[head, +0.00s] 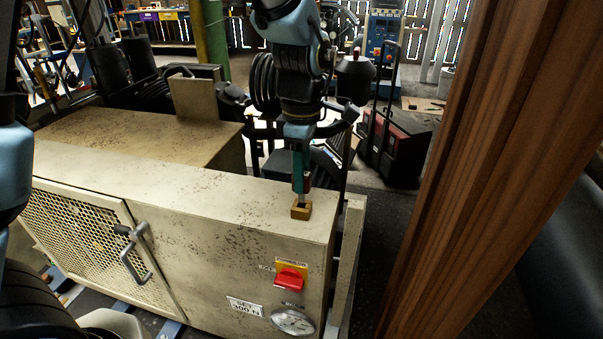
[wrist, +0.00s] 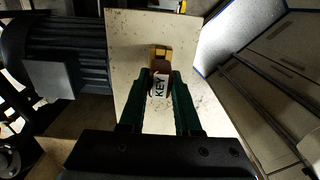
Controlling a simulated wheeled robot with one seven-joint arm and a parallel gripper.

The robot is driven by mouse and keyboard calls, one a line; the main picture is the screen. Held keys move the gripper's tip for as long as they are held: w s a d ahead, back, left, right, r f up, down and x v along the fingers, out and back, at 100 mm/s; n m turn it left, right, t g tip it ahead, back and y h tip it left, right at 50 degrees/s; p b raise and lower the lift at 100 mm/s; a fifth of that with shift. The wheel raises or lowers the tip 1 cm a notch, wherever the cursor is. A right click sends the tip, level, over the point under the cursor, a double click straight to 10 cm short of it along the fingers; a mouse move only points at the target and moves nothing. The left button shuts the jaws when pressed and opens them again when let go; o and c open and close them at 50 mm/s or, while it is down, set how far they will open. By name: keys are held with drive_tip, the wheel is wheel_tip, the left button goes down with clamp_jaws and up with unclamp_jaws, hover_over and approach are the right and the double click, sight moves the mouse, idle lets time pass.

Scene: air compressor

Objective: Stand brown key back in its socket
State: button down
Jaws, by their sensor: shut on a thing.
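The brown key (wrist: 160,67) is between my fingers in the wrist view, with a white label reading KEY. In the head view only a small reddish-brown part (head: 308,182) of it shows beside my fingers. My gripper (head: 301,184) is shut on it and points down; its green fingers also show in the wrist view (wrist: 163,80). The socket is a small yellow-brown block (head: 301,210) on the compressor's top, directly below my fingertips; it also shows in the wrist view (wrist: 160,52). The key looks upright over the socket. I cannot tell whether its lower end is inside.
A wooden post (head: 470,160) stands close on the right. The cabinet top around the socket is clear.

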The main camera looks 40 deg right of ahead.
drive_tip(key=shift+f+b, duration=0.9)
drive_tip(key=shift+f, duration=0.7)
idle(0.7)
drive_tip(key=c, duration=0.5)
unclamp_jaws()
wheel_tip(320, 180, up, 11)
drive_tip(key=shift+f+b, duration=0.1)
drive_tip(key=shift+b, duration=0.75)
drive_tip(key=w+a+f+m, duration=0.25)
drive_tip(key=w+a, duration=0.35)
drive_tip(key=a, duration=0.3)
drive_tip(key=w+a+f+m, duration=0.2)
drive_tip(key=w+a+f, duration=0.1)
drive_tip(key=w+a, duration=0.5)
drive_tip(key=a+f+m, duration=0.1)
drive_tip(key=a, duration=0.5)
drive_tip(key=s+a+f+m+t, duration=0.1)
drive_tip(key=a+m, duration=0.1)
drive_tip(key=a, duration=0.5)
drive_tip(key=a+f+m, duration=0.1)
drive_tip(key=a+f, duration=0.1)
drive_tip(key=a, duration=0.4)
drive_tip(key=shift+s+a+m+t, duration=0.15)
drive_tip(key=shift+a+m+t, duration=0.15)
drive_tip(key=shift+a, duration=0.1)
